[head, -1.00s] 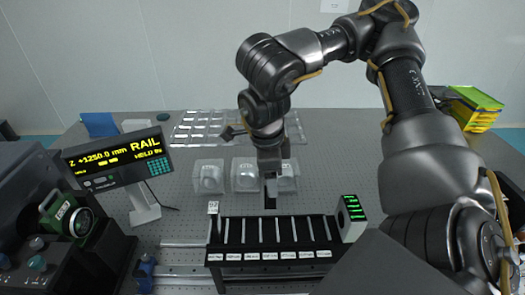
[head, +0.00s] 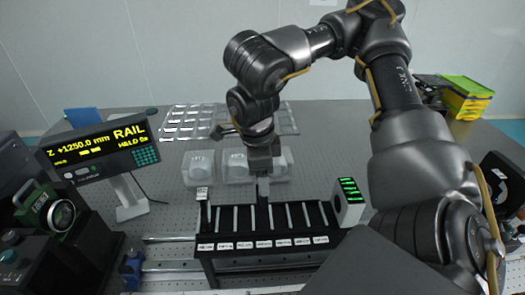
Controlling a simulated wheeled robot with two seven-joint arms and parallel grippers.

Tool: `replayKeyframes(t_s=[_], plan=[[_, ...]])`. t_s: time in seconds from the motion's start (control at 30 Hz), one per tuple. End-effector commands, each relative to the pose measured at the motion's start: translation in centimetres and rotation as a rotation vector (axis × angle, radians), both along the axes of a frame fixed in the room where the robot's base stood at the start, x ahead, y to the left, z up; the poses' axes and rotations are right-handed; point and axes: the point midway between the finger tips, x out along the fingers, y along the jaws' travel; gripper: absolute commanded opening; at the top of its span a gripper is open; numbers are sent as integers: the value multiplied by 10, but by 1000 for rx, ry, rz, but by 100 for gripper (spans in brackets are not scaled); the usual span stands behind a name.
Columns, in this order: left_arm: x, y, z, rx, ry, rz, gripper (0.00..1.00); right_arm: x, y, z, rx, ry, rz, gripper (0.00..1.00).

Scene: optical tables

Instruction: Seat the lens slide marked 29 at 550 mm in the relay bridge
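The relay bridge (head: 220,246) appears to be the black slotted rack at the front centre, with white labels along its front edge and several pale upright bars across it. A small slide with a white printed tag (head: 202,193) stands at its left end; its number is too small to read. My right gripper (head: 262,196) points down at the rack's back edge, left of its middle. Its fingers are dark and small, so I cannot tell whether they are open or hold anything. My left gripper is not in view.
A display (head: 100,152) at the left reads Z +1250.0 mm and RAIL. A small box with green text (head: 348,202) stands at the rack's right end. Clear cases (head: 198,165) and a clear tray (head: 190,122) lie behind. Yellow and green bins (head: 467,98) stand back right.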

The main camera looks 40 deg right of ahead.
Motion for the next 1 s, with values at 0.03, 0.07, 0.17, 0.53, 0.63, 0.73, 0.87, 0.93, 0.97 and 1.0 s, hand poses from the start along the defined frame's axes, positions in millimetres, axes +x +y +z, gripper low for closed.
replayKeyframes(t_s=[0.03, 0.07, 0.17, 0.53, 0.63, 0.73, 0.87, 0.93, 0.97, 1.0], plan=[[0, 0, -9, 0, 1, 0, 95, 0, 0, -8, -1, -1, 0, 11], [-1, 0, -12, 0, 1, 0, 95, 0, 0, -11, -1, -1, 0, 11], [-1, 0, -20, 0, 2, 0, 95, 0, 0, -19, 0, 0, 0, 11], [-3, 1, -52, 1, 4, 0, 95, 0, 0, -48, 0, 0, 0, 11], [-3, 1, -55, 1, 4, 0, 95, 0, 0, -54, 0, 1, 0, 11], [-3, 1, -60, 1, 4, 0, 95, 0, 0, -62, 0, 1, 0, 11], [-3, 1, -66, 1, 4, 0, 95, 0, 0, -74, 0, 1, 0, 11], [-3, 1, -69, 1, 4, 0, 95, 0, 0, -79, -1, 1, 0, 11], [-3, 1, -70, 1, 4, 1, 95, 0, 0, -81, -1, 1, 0, 11], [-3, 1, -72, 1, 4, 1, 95, 0, 0, -83, -1, 1, 0, 11]])
